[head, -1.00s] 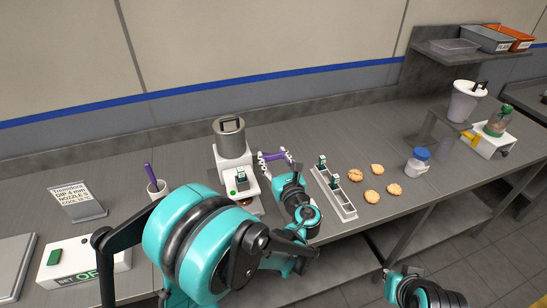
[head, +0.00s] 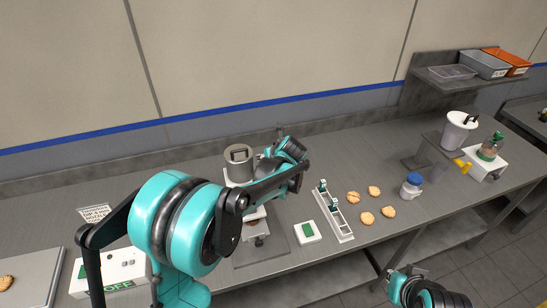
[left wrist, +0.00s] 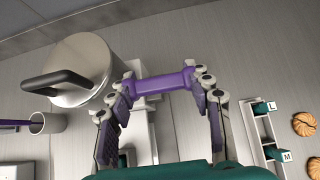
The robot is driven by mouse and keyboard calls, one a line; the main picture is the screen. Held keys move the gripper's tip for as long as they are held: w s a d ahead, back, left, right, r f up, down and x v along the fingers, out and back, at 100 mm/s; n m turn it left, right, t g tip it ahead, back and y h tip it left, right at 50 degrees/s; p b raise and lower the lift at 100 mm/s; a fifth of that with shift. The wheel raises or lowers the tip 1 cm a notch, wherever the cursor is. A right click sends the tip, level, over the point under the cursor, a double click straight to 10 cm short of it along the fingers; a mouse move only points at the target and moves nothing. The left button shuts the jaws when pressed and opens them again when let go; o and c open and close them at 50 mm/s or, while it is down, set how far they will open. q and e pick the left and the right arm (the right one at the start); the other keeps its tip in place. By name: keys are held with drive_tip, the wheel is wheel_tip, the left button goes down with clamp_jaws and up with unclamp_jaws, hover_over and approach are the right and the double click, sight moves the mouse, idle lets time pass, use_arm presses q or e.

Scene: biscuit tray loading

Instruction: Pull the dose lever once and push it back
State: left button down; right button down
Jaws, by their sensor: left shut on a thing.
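The dispenser (head: 239,172) has a round metal hopper with a dark handle on its lid, also large at upper left in the left wrist view (left wrist: 92,68). Its purple dose lever (left wrist: 165,82) crosses the middle of the left wrist view as a short bar. My left gripper (left wrist: 164,84) is shut on this lever, with a finger at each end of the bar. In the head view my left arm and wrist hide the lever and the fingers.
A white box with a green button (head: 308,231) stands right of the dispenser. Beyond it are a slotted rack (head: 333,217), several biscuits (head: 366,218) and a blue-lidded jar (head: 411,186). A cup (left wrist: 45,123) with a purple stick stands left of the hopper in the left wrist view.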

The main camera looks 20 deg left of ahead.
use_arm(q)
drive_tip(key=shift+w+a+r+g+h, duration=0.15)
drive_tip(key=shift+w+a+g+h, duration=0.25)
drive_tip(key=shift+w, duration=0.3)
drive_tip(key=shift+w+a+p, duration=0.3)
drive_tip(key=shift+w+a, duration=0.2)
drive_tip(key=shift+w, duration=0.1)
drive_tip(key=c, duration=1)
unclamp_jaws()
drive_tip(key=o, duration=0.4)
drive_tip(key=shift+w+a, duration=0.1)
drive_tip(key=shift+c, duration=0.2)
drive_tip(key=v, duration=0.8)
